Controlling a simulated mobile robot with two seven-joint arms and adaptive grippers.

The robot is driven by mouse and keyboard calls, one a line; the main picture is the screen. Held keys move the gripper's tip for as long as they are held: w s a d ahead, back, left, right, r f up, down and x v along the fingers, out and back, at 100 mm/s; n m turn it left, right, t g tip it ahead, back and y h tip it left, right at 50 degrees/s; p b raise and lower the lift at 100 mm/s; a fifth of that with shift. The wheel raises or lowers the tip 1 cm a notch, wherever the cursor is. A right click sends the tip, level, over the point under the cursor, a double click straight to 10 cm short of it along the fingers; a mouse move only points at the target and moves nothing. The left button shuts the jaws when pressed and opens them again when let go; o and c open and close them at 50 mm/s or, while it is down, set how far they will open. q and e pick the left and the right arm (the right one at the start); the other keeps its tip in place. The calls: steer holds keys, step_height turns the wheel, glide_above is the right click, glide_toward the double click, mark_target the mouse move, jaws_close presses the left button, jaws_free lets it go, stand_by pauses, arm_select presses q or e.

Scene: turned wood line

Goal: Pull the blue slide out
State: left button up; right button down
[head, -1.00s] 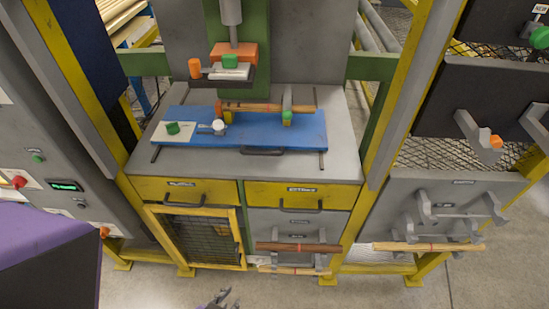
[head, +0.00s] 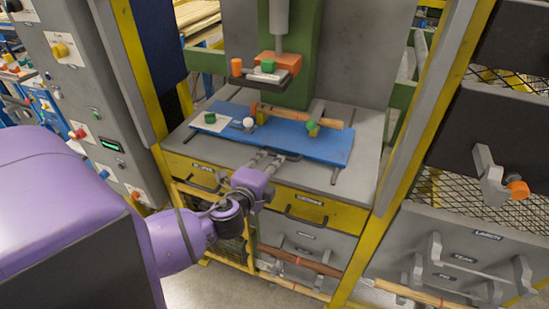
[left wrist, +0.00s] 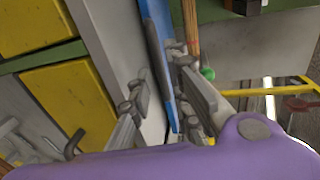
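The blue slide (head: 285,140) is a flat blue plate lying on the grey press table. A dark handle (head: 288,156) is on its front edge. My left gripper (head: 267,160) is at the front edge, beside the left part of the handle, with its fingers apart. In the left wrist view the slide (left wrist: 157,45) runs edge-on between the spread fingers of my left gripper (left wrist: 160,85). I cannot tell whether a finger touches the handle. My right gripper is out of view.
A turned wooden piece (head: 305,116) lies across holders on the slide. A press head with an orange block (head: 279,64) hangs above. Yellow drawers (head: 318,207) sit below the table's front edge. A grey control cabinet (head: 90,90) stands at left, racks at right.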

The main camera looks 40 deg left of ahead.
mark_target(275, 156)
arm_select(q)
steer(key=x, duration=0.4)
steer(key=shift+w+a+f, duration=0.1)
steer(key=shift+f, duration=0.05)
jaws_close()
